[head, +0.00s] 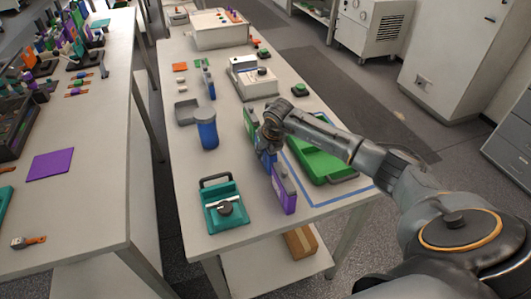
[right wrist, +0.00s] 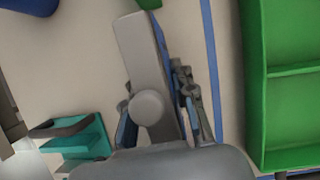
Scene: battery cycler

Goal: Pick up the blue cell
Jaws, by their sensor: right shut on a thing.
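The blue cell (head: 266,159) stands on the table between a green cell (head: 250,122) and a purple cell (head: 284,190). My right gripper (head: 268,148) reaches down over it from the right and hides much of it. In the right wrist view, the fingers of my right gripper (right wrist: 160,122) lie on both sides of the blue cell (right wrist: 143,55), which shows a grey top edge and a blue side. The gripper is shut on it. I cannot tell whether the cell touches the table. My left gripper is not in view.
A green tray (head: 322,160) lies right of the cells inside a blue outline. A teal fixture (head: 222,207) and a blue canister (head: 207,130) stand to the left. A white device (head: 252,80) is behind.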

